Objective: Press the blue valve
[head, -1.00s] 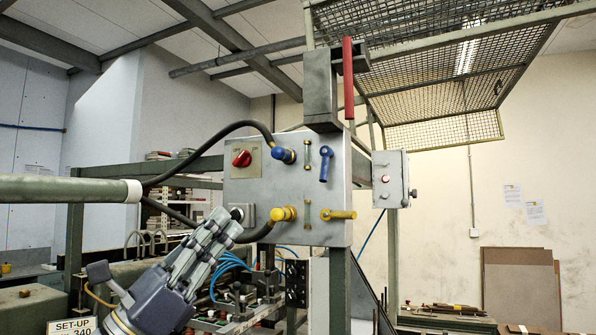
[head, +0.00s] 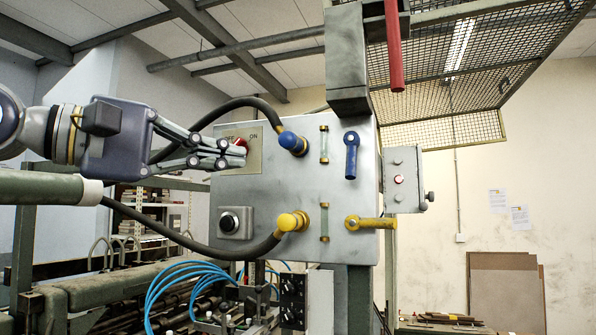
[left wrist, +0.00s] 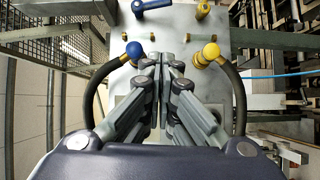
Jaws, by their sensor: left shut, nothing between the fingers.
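The blue lever valve (head: 351,155) hangs with its handle down on the upper right of the grey control panel (head: 290,200). Its blue handle also shows at the top edge of the left wrist view (left wrist: 150,5). A blue hose fitting (head: 292,142) sits to its left, with a black hose attached. My left gripper (head: 240,156) is shut and empty, its fingertips at the red rotary knob (head: 239,143), left of the blue fitting. Whether they touch the knob is unclear. In the left wrist view the shut fingers (left wrist: 161,60) point at the panel. My right gripper is not in view.
Black hoses loop left. A red handle (head: 394,45) hangs above. A small grey box (head: 405,180) stands right.

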